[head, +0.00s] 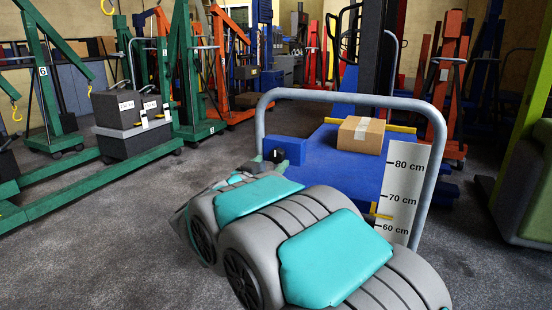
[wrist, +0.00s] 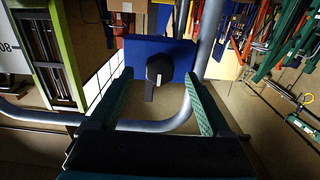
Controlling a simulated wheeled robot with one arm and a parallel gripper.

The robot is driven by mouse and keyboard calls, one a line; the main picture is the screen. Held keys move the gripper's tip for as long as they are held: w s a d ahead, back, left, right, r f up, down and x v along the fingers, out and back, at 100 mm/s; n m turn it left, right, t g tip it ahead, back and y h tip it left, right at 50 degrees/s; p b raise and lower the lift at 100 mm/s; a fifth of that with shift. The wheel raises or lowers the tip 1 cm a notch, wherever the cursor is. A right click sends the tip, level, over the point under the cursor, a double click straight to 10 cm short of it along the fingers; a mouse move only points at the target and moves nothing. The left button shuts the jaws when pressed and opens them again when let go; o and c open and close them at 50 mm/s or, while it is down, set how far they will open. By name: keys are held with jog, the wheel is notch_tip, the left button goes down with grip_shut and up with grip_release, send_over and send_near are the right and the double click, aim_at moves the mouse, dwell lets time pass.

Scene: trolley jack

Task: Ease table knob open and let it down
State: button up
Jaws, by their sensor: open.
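In the wrist view my gripper (wrist: 158,80) is open, its two green-padded fingers apart. A dark knob (wrist: 158,68) with a short lever and a pale mark shows between the fingertips, on a blue block (wrist: 180,48). I cannot tell how far beyond the tips it is; no contact shows. In the head view the blue block (head: 288,150) sits by the grey tube handle, and my arm hides part of this area. The lift table (head: 335,165) has a blue top. A cardboard box (head: 361,135) stands on it.
A height scale (head: 405,190) marked 60, 70 and 80 cm stands at the table's front right. The grey tube handle (head: 345,97) arches around the table. Green cranes (head: 185,80) and dark weights (head: 130,120) stand left. Grey floor (head: 100,240) is free at lower left.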

aim_at(275, 158)
jog(key=shift+x, duration=2.05)
grip_shut()
